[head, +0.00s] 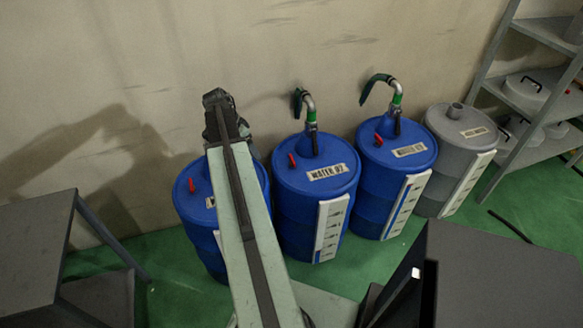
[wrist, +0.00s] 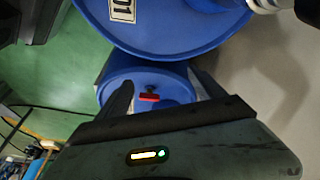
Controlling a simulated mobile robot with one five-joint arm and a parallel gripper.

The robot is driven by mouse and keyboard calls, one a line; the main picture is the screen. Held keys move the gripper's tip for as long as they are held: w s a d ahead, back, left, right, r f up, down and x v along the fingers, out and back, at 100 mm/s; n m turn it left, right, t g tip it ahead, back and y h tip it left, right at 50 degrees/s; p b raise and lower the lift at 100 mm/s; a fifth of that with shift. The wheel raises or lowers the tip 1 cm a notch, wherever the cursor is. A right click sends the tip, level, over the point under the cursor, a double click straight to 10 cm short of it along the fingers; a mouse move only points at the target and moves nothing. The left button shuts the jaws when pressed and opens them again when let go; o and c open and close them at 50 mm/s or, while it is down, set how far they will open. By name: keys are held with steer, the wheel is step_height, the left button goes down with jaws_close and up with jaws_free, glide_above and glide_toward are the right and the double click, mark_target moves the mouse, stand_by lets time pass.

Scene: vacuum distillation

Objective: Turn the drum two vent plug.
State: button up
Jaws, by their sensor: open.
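Three blue drums stand in a row along the wall in the head view: the left (head: 188,205), the middle (head: 290,215) and the right (head: 375,200). Each has a red vent plug on its lid: left (head: 192,185), middle (head: 292,160), right (head: 378,139). The left drum is partly hidden by my arm. My gripper (wrist: 160,78) is open and empty. In the wrist view a red plug (wrist: 149,97) on a blue lid shows between the fingers, apart from them. I cannot tell for sure which drum this is. A nearer blue drum (wrist: 170,35) carries a label ending in 01.
Hand pumps with green collars rise from the middle (head: 311,110) and right (head: 397,95) drums. A grey drum (head: 455,130) and a shelf rack (head: 530,95) stand at the right. A dark table (head: 35,235) is at the left. Green floor is open between.

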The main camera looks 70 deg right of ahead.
mark_target(291, 158)
steer(key=s+d+f+m+g+b, duration=0.1)
steer(key=s+d+f+m, duration=0.1)
steer(key=s+d+m, duration=0.55)
steer(key=s+f+n+b, duration=0.1)
steer(key=f+b, duration=0.1)
steer(key=s+d+f+n+b, duration=0.1)
steer(key=s+f+b, duration=0.1)
steer(key=f+b, duration=0.1)
steer(key=s+d+f+n+b, duration=0.1)
steer(key=s+f+b, duration=0.1)
steer(key=shift+d+f+b, duration=0.2)
steer(key=shift+b, duration=0.1)
steer(key=shift+s+r, duration=0.1)
steer(key=shift+r, duration=0.05)
